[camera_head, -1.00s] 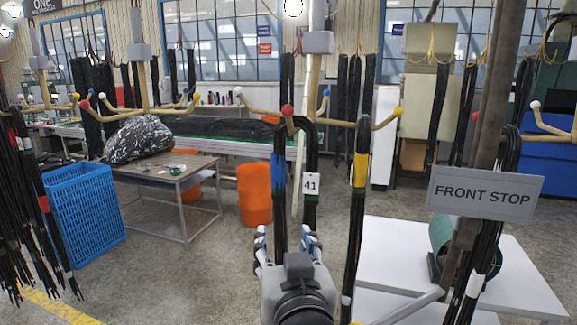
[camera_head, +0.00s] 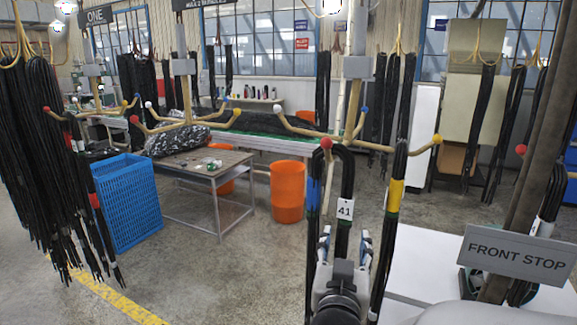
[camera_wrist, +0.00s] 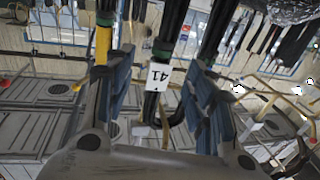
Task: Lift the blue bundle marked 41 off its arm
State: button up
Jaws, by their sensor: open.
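The bundle marked 41 is black with a blue band (camera_head: 314,196) on its left leg. It hangs folded over a tan arm with a red ball tip (camera_head: 326,143). Its white tag 41 (camera_head: 344,210) is on the right leg. My gripper (camera_head: 345,242) is open, just below the tag in the head view. In the wrist view, the tag (camera_wrist: 159,75) appears upside down between my open fingers (camera_wrist: 160,68), with a black leg behind it. Another black leg (camera_wrist: 216,30) shows by the right finger. I cannot tell the depth between fingers and bundle.
A yellow-banded bundle (camera_head: 395,195) hangs close to the right of my gripper; its yellow band (camera_wrist: 103,45) shows outside the left finger in the wrist view. A FRONT STOP sign (camera_head: 517,255) stands at right. A blue crate (camera_head: 128,203) and orange bin (camera_head: 287,190) are left.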

aim_at(345, 222)
jog(key=x, duration=0.4)
jog(key=shift+w+f, duration=0.1)
jog(key=shift+w, duration=0.15)
jog(key=x, duration=0.5)
jog(key=shift+w, duration=0.35)
jog(key=shift+c, duration=0.5)
grip_shut()
jog(key=shift+r, duration=0.2)
